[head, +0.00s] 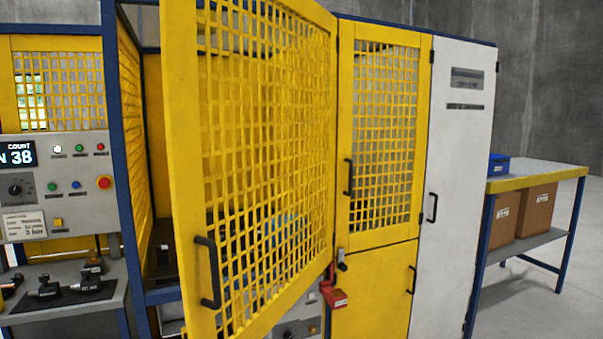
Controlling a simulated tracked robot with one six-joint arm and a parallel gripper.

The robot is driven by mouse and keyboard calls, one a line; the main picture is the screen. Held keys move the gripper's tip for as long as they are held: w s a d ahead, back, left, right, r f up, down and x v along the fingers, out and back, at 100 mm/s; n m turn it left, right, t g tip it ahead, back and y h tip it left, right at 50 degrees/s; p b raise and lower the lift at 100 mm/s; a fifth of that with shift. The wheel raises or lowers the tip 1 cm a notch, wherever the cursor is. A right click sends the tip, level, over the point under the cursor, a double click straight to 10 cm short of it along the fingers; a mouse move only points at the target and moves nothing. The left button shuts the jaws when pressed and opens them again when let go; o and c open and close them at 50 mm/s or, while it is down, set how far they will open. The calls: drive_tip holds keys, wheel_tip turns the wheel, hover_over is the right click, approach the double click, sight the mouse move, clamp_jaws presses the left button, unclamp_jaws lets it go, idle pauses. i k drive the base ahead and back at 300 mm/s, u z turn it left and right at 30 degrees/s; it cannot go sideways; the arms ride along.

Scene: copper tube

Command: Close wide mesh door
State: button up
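The wide mesh door (185,160) is a yellow frame with yellow mesh. It stands open in the head view, swung out toward me. Its hinge side is at the right, by the narrower mesh door. Its free edge is at the left and carries a black handle (210,272). Through the mesh I see part of the cabinet's inside, with dark and blue shapes I cannot make out. A blue post (122,160) stands to the left of the door's free edge. My gripper is not in view.
A narrower yellow mesh door (427,110) and a white cabinet door (462,180) are shut at the right. A red padlock (336,298) hangs by the latch. A control panel (75,210) is at left. A table (540,170) with boxes stands right, beside bare floor.

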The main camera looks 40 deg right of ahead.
sight(180, 46)
drive_tip(key=z, duration=1.1)
drive_tip(key=i, duration=1)
drive_tip(key=z, duration=0.75)
drive_tip(key=k, duration=0.55)
drive_tip(key=z, duration=0.05)
